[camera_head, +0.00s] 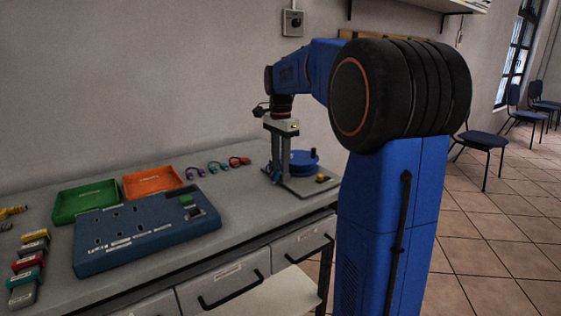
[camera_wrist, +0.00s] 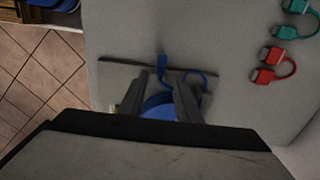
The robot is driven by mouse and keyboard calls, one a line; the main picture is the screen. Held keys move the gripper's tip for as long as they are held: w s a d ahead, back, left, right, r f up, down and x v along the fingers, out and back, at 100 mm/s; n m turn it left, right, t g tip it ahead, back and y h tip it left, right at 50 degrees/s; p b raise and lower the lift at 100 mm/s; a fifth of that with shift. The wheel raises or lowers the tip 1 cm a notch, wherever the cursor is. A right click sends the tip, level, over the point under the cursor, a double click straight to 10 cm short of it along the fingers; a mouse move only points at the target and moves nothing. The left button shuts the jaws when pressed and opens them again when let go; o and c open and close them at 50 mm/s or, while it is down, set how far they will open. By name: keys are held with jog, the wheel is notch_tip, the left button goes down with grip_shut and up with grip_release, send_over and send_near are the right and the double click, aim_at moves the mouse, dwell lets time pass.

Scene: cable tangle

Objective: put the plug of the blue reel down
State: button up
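The blue reel (camera_head: 303,159) stands on a grey base plate (camera_head: 309,188) at the right end of the workbench. In the wrist view the reel (camera_wrist: 158,106) shows between my fingers. The blue plug (camera_wrist: 162,62) lies near the plate's edge, with its blue cable (camera_wrist: 195,74) curving off to the right. My gripper (camera_head: 279,172) points down in front of the reel. In the wrist view my gripper (camera_wrist: 163,76) has its two fingers apart, and the plug shows just beyond the gap between the tips, seemingly clear of both. In the head view the plug cannot be made out.
Small cables with red (camera_wrist: 265,75) and teal (camera_wrist: 286,32) plugs lie beside the plate. A green tray (camera_head: 84,215), an orange tray (camera_head: 150,193) and a blue socket panel (camera_head: 150,246) are farther left. Bare bench lies between the panel and the plate.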

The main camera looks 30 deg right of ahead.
notch_tip(320, 180, up, 13)
jog(key=shift+r, duration=0.15)
dwell(0.7)
jog(key=s+a+f+n+t, duration=0.1)
jog(key=s+a+f+n, duration=0.3)
jog(key=s+a, duration=0.3)
jog(key=s+a+f+n+t, duration=0.1)
jog(key=s+a+f+n, duration=0.35)
jog(key=s, duration=0.35)
jog(key=s+a+f+n+t, duration=0.1)
jog(key=s+a+f+n, duration=0.1)
jog(key=s+f+n, duration=0.2)
jog(key=s+a+f+n+t, duration=0.1)
jog(key=s+a+f+n, duration=0.2)
jog(key=s+f, duration=0.8)
notch_tip(320, 180, down, 2)
jog(key=shift+s+a+f+n+t, duration=0.15)
jog(key=shift+a+n+t, duration=0.2)
jog(key=shift+n, duration=0.7)
jog(key=shift+o, duration=0.6)
